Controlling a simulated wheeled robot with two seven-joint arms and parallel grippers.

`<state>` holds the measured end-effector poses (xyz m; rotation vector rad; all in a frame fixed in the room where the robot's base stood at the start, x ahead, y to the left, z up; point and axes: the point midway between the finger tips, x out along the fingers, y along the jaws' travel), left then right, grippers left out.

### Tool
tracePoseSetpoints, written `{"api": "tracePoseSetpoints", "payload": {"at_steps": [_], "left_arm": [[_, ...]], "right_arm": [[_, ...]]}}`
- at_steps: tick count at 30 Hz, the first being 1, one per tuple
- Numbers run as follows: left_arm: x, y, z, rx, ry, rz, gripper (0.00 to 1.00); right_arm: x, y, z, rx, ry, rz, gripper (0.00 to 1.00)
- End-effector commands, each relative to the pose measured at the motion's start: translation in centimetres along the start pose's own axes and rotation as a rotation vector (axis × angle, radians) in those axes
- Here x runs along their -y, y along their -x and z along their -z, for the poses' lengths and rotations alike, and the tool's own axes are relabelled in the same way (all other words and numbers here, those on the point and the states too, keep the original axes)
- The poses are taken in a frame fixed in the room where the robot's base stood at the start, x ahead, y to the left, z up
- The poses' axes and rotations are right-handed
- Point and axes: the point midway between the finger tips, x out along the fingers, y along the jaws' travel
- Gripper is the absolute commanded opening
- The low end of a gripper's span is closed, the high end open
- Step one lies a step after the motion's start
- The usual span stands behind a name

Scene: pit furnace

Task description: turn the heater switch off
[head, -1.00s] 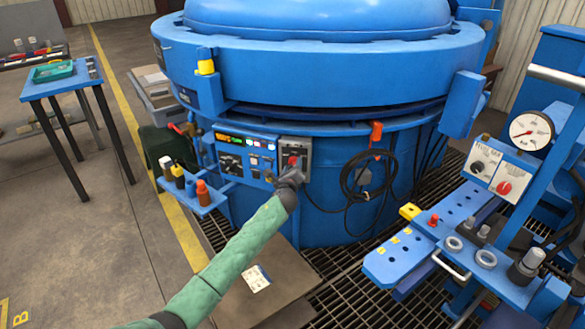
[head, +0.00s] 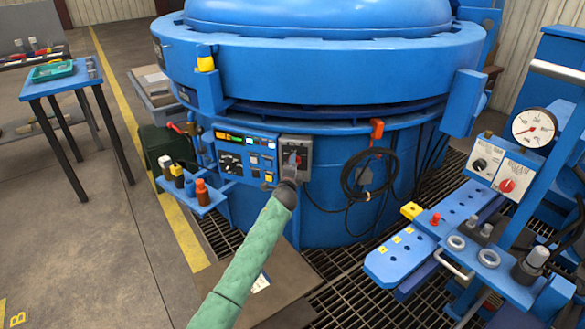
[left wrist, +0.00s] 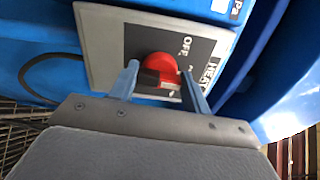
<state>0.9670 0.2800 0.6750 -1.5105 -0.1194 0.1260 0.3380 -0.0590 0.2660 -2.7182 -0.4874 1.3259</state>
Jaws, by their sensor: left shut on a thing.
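The heater switch is a red round knob (left wrist: 158,68) on a grey plate (left wrist: 100,45) with a dark label; "OFF" and part of "HEAT" are readable beside it in the left wrist view. In the head view the switch box (head: 303,146) sits at the right end of the furnace's control panel (head: 246,158). My left gripper (left wrist: 160,75) has a finger on each side of the knob and is shut on it. In the head view the left gripper (head: 290,167) covers much of the knob, so its pointer position is unclear. My right gripper is not in view.
A coiled black cable (head: 352,180) hangs just right of the switch box. A blue holder (head: 208,200) with bottles juts out to the left below the panel. A blue stand (head: 420,255) with a gauge is at the right. Grating and a brown plate lie below.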

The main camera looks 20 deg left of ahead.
Motion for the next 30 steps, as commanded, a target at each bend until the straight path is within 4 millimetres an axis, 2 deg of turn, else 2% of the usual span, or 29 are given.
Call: {"api": "tracePoseSetpoints", "payload": {"at_steps": [18, 30], "left_arm": [[-0.32, 0.05, 0.05, 0.002, 0.582, -0.002, 0.24], [-0.48, 0.05, 0.09, 0.003, 0.852, -0.004, 0.24]], "right_arm": [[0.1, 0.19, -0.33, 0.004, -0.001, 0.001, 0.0], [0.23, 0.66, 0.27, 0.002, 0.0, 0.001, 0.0]]}}
